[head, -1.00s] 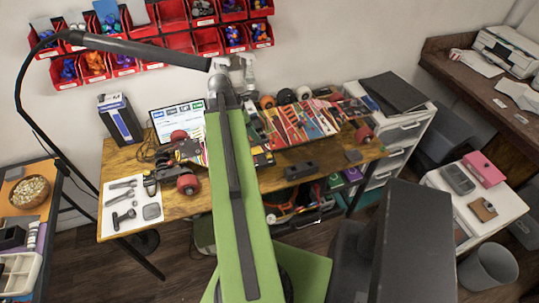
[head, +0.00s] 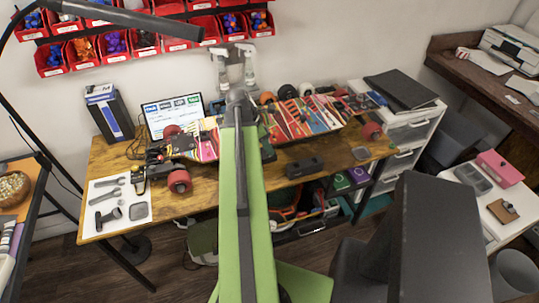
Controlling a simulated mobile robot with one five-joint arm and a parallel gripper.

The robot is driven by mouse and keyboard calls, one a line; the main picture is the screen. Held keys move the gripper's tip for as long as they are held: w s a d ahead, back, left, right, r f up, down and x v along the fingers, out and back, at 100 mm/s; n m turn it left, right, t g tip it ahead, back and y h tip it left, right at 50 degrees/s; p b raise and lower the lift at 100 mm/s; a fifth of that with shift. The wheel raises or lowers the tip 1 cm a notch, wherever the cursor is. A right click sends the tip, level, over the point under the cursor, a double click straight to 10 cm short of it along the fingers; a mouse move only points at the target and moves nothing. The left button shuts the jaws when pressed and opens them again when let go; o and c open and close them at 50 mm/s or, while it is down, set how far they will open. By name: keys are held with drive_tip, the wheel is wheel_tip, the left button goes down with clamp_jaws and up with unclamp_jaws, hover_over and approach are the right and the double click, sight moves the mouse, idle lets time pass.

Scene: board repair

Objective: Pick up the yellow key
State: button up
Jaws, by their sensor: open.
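I cannot make out a yellow key for certain in the head view. A small dark item with a yellowish part (head: 140,183) lies at the right edge of the white tool mat (head: 101,222), too small to identify. My gripper (head: 235,50) is open and empty, its two pale fingers apart in front of the wall above the workbench (head: 215,205). My green arm hides part of the bench middle.
A colourful skateboard deck (head: 300,115) with wheels lies across the bench. A laptop (head: 172,112) and a dark box (head: 110,112) stand at the back left. Red bins (head: 85,50) hang on the wall. A black lamp arm (head: 130,17) crosses the upper left. A white drawer unit (head: 412,122) stands right.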

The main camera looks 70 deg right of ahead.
drive_tip(key=shift+x, duration=0.75)
drive_tip(key=shift+r, duration=0.15)
clamp_jaws()
drive_tip(key=shift+r, duration=0.1)
